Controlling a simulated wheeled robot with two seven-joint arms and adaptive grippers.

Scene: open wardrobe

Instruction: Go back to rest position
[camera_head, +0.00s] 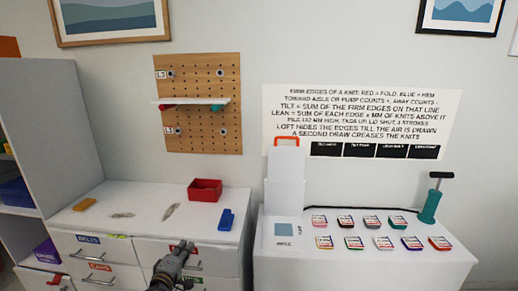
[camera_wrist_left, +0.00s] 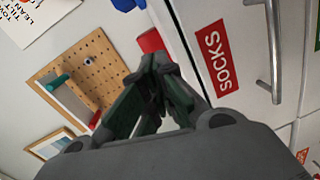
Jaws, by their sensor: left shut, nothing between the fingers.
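My left gripper (camera_head: 184,250) is in the lower middle of the head view, in front of the white drawer chest (camera_head: 150,208). In the left wrist view its dark fingers (camera_wrist_left: 155,95) are shut with nothing held between them. A drawer front with a red SOCKS label (camera_wrist_left: 215,60) and a metal handle (camera_wrist_left: 275,50) is close beside the fingers in that view. My right gripper does not show in either view.
A red bin (camera_head: 205,190), blue object (camera_head: 227,219) and yellow object (camera_head: 85,204) sit on the chest. A pegboard (camera_head: 198,115) hangs above. At right, a white table (camera_head: 370,268) holds several coloured knits (camera_head: 355,242) and a green pump (camera_head: 431,205). A grey wardrobe stands at left.

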